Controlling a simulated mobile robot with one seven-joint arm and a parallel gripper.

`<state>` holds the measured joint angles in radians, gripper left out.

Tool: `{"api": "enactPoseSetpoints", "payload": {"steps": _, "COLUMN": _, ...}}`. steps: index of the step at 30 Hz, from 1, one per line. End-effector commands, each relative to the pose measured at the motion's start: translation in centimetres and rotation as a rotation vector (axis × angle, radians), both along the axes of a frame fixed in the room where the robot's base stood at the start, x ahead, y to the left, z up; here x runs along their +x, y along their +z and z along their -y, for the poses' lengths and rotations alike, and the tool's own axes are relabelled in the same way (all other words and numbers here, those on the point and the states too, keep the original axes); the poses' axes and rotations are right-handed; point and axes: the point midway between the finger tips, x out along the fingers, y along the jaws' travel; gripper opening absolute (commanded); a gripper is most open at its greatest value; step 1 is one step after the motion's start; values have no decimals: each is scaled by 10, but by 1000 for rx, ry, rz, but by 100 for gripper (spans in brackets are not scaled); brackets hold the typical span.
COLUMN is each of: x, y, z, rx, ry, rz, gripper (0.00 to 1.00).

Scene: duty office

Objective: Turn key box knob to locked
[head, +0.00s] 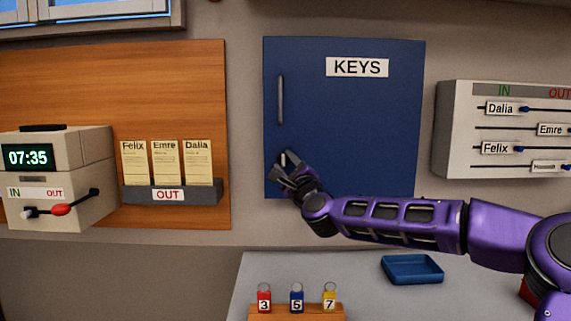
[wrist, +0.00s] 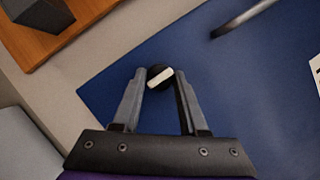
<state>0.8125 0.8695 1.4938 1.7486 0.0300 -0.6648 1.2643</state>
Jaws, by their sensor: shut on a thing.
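The blue key box (head: 345,115) with the KEYS label hangs on the wall, its door closed. Its small round black knob (wrist: 160,77) with a white bar shows between my fingertips in the wrist view. There the bar runs slightly tilted across the knob. In the head view the bar looks near upright at the door's lower left, and my fingers hide most of the knob. My gripper (head: 285,168) is shut on the knob, one finger on each side; it also shows in the wrist view (wrist: 161,84). No lock markings are readable.
A vertical door handle (head: 281,99) is above the knob. A time clock (head: 55,175) and a card rack (head: 170,193) are left, an IN/OUT board (head: 505,130) right. Below, a desk holds a blue tray (head: 412,268) and a wooden key stand (head: 297,312) with numbered tags.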

Motion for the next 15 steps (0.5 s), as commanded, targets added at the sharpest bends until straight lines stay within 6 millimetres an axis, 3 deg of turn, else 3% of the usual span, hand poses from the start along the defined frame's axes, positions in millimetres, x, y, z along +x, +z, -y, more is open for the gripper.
{"api": "enactPoseSetpoints", "payload": {"steps": 8, "x": 0, "y": 3, "z": 1, "rx": -113, "ry": -1, "rz": 2, "gripper": 0}}
{"api": "enactPoseSetpoints", "payload": {"steps": 15, "x": 0, "y": 5, "z": 1, "rx": -312, "ry": -2, "rz": 3, "gripper": 0}}
